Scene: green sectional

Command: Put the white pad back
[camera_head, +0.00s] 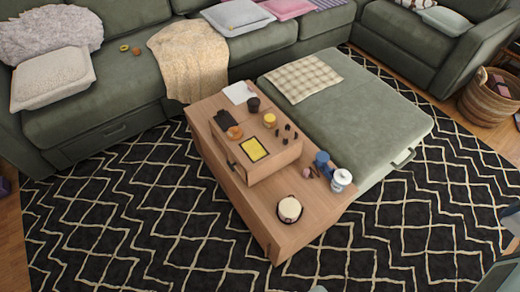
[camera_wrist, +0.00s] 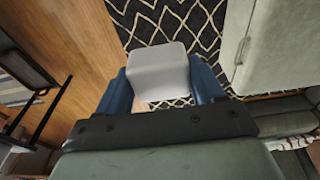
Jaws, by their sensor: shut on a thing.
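A plain pale grey-white block with rounded corners, which looks like the white pad (camera_wrist: 158,68), is held between the blue fingers of my gripper (camera_wrist: 163,84) in the wrist view. The fingers are shut on its two sides. The pad is over the dark patterned rug, with wood floor to the left in that view. In the head view the held pad cannot be made out. A flat white sheet (camera_head: 239,92) lies at the far end of the wooden coffee table (camera_head: 245,205).
The table bears a raised wooden box with a yellow-framed card (camera_head: 254,149), cups, small dark pieces, a white lidded jar (camera_head: 341,180) and a round pale item (camera_head: 289,209). A green ottoman (camera_head: 350,115) adjoins its right side. The rug (camera_head: 130,230) in front is clear.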

